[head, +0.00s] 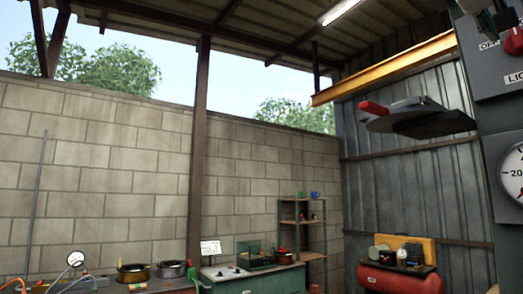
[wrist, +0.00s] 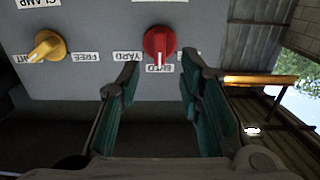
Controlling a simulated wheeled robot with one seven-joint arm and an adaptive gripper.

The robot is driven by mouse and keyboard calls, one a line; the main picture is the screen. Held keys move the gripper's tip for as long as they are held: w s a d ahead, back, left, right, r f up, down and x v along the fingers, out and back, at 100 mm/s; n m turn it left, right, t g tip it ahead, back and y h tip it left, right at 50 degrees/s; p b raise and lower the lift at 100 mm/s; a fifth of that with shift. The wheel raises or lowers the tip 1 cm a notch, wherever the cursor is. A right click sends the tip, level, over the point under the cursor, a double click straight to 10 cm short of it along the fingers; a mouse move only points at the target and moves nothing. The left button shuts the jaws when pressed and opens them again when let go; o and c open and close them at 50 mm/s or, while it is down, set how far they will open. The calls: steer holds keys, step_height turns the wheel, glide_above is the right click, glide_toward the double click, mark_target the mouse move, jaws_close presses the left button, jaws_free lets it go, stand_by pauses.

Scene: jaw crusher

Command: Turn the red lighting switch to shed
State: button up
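The red lighting switch (wrist: 158,42) is a round knob on a grey panel, at the top centre of the wrist view. Its white pointer mark faces down in that view, toward a label (wrist: 158,68) that seems to end in "HED" and is partly covered. A YARD label (wrist: 127,57) is at its left; another label at its right is mostly hidden by a finger. The red knob (head: 514,41) also shows at the head view's right edge, with an OFF label. My gripper (wrist: 160,75) is open and empty, its fingers spread below and to either side of the knob.
A yellow knob (wrist: 47,46) with a FREE label (wrist: 86,56) sits on the same panel, left in the wrist view. A gauge (head: 515,172) is below the switch in the head view. A flat grey piece with a red end (head: 415,115) juts out nearby.

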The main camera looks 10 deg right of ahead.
steer(key=v, duration=0.4)
steer(key=shift+w+f, duration=0.1)
steer(key=shift+w, duration=0.05)
stand_by(0.4)
steer(key=w+a+f+n+y+p, duration=0.1)
steer(key=w+a+f+n+y, duration=0.15)
steer(key=f, duration=0.75)
steer(key=w+a+f+n+t+y+p, duration=0.15)
steer(key=a+f+n+y, duration=0.25)
steer(key=f, duration=0.5)
steer(key=w+a+f+n+g+y+p, duration=0.1)
steer(key=w+a+f+n+y, duration=0.25)
steer(key=f, duration=0.65)
steer(key=s+a+f+n+g+y+p, duration=0.1)
steer(key=s+a+f, duration=0.3)
steer(key=f, duration=0.4)
steer(key=s+a+f+n+g+y+p, duration=0.1)
steer(key=s+a+f+y, duration=0.2)
steer(key=f, duration=0.5)
steer(key=s+a+f+n+g+y+p, duration=0.1)
steer(key=s+a+f+y, duration=0.1)
steer(key=s+a+f, duration=0.2)
step_height(320, 180, down, 5)
steer(key=shift+s+a+r+n+y, duration=0.1)
steer(key=shift+s+a+n+y, duration=0.25)
steer(key=shift+a, duration=0.65)
